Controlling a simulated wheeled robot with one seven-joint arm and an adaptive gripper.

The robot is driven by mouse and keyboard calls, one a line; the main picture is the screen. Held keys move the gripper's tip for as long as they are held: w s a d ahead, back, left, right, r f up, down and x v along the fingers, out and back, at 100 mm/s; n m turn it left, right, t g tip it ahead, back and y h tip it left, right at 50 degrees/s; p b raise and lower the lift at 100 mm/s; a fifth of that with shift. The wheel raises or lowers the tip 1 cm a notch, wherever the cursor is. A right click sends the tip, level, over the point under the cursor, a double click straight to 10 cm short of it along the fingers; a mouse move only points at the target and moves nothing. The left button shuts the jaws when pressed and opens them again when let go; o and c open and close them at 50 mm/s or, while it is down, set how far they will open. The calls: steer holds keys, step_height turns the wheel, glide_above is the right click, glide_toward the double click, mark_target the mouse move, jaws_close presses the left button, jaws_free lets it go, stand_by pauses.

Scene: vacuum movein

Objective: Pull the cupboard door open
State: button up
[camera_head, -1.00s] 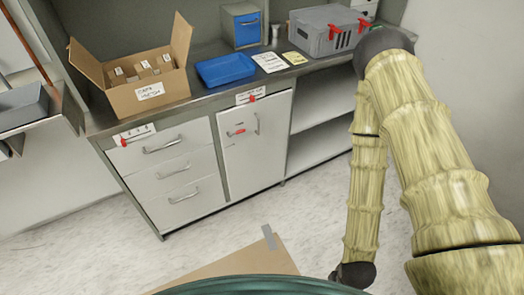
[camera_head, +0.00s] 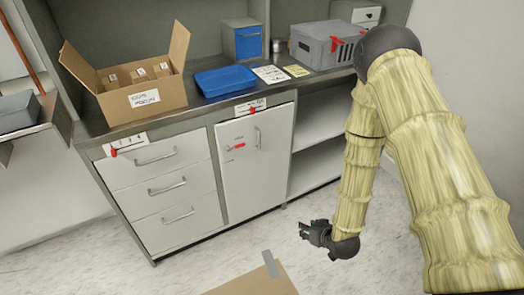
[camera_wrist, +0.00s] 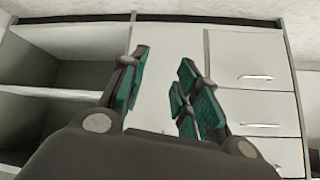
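The cupboard door (camera_head: 254,172) is a white panel in the grey counter unit, between the drawers and the open shelves. It looks shut. My gripper (camera_head: 306,230) is low over the floor, to the right of and below the door, well apart from the handle. In the wrist view my gripper (camera_wrist: 164,58) is open and empty, its green-padded fingers spread before the white door (camera_wrist: 163,65). The handle is not clear in that view.
Drawers (camera_head: 166,188) with bar handles are left of the door; open shelves (camera_head: 318,127) are right of it. The counter bears a cardboard box (camera_head: 143,98), a blue tray (camera_head: 224,80) and a grey crate (camera_head: 325,48). A brown sheet (camera_head: 255,283) lies on the otherwise clear floor.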

steer(key=w+a+r+n+t+y+b, duration=0.1)
steer(key=w+a+r+t+y+b, duration=0.15)
steer(key=w, duration=0.45)
steer(key=w+a+r+n+t+y+b, duration=0.1)
steer(key=w+a+r+b, duration=0.15)
steer(key=w, duration=0.45)
steer(key=n+t+y+b, duration=0.2)
steer(key=n+y+b, duration=0.2)
steer(key=y+b, duration=0.1)
glide_toward(262, 139)
steer(key=s+r, duration=0.4)
steer(key=s, duration=0.2)
steer(key=b+x, duration=0.1)
steer(key=x, duration=1)
steer(key=shift+d, duration=0.2)
steer(key=shift+w+t, duration=0.1)
steer(key=shift+t, duration=0.15)
jaws_close()
